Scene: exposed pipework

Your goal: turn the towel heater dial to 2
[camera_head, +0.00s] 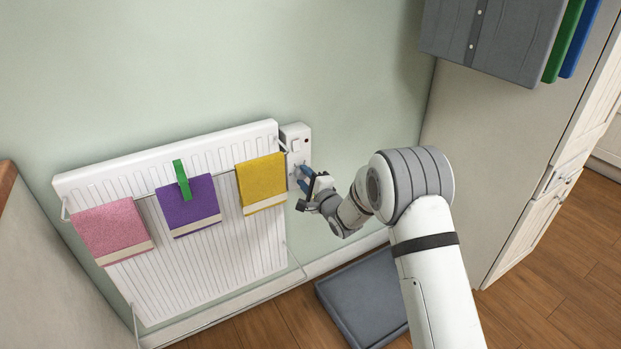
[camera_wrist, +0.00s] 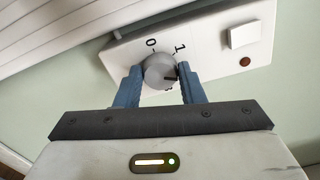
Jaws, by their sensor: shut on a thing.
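The towel heater (camera_head: 190,235) is a white ribbed panel on the green wall. Its white control box (camera_head: 297,140) is at its right end and also shows in the wrist view (camera_wrist: 215,60). The grey round dial (camera_wrist: 158,68) sits on the box, with a black pointer mark aimed toward the lower right. A "0" and a "1" show above the dial; a third mark below it is mostly hidden. My gripper (camera_wrist: 160,76) is shut on the dial, one blue finger on each side. In the head view my gripper (camera_head: 306,180) covers the dial.
Pink (camera_head: 113,230), purple (camera_head: 188,205) and yellow (camera_head: 261,182) towels hang on the heater rail, with a green clip (camera_head: 181,178) on the purple one. A white button (camera_wrist: 245,34) and a dark red light (camera_wrist: 245,62) are on the box. A grey tray (camera_head: 365,300) lies on the floor.

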